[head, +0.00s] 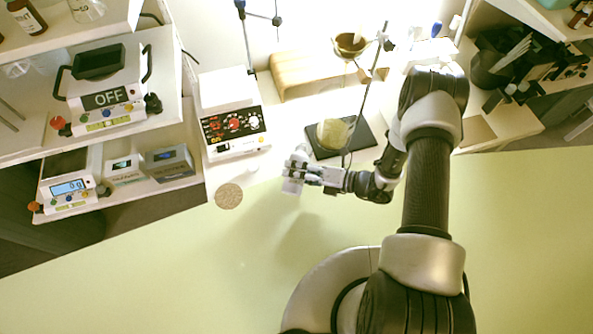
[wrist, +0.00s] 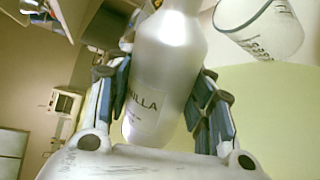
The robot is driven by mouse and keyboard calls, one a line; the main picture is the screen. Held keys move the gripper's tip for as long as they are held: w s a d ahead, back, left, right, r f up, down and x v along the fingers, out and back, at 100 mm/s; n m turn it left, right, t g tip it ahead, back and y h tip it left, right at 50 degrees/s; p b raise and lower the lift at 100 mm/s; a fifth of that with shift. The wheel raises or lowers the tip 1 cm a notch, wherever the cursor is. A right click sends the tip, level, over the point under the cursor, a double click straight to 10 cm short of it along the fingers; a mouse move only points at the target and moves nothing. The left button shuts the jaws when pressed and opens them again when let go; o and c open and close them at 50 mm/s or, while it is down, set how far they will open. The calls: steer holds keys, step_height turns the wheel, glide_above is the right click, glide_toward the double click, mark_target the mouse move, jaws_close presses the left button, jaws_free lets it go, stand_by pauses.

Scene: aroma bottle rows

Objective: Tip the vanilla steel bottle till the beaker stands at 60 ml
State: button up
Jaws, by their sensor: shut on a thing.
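The vanilla steel bottle (wrist: 168,75) is silvery, with a label whose visible letters end in "ILLA". It stands between the fingers of my gripper (wrist: 160,100) in the wrist view, and the gripper is shut on it. In the head view my gripper (head: 305,172) is left of and nearer than the black plate, with a pale part of the bottle (head: 292,187) showing. A clear beaker (head: 333,133) stands on the plate. A beaker with dark print (wrist: 262,28) shows at the wrist view's upper right, apart from the bottle. I cannot read its level or see any stream.
A black plate (head: 362,140) with a thin stand rod is under the beaker. A white device with dials (head: 233,125) stands to the left, and a round cork mat (head: 228,196) lies in front of it. Shelves with scales (head: 105,110) are at far left. The front green surface is clear.

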steer(key=shift+w+r+m+g, duration=0.2)
steer(key=shift+r+m+g, duration=0.2)
steer(key=shift+r+m, duration=0.3)
stand_by(3.5)
steer(key=shift+s+f+n+b, duration=0.1)
steer(key=shift+f+n+b, duration=0.4)
steer(key=shift+f+b, duration=0.1)
steer(key=shift+s+f+n+t+b, duration=0.1)
steer(key=shift+f+n+t+b, duration=0.3)
steer(key=shift+n+t, duration=0.15)
steer(key=r+n+t, duration=0.1)
steer(key=n, duration=0.1)
steer(key=w+r+n+t, duration=0.1)
steer(key=n, duration=0.1)
steer(key=shift+w+d+r+n+b, duration=0.2)
steer(key=shift+r+n+b, duration=0.1)
steer(key=shift+n+b, duration=0.1)
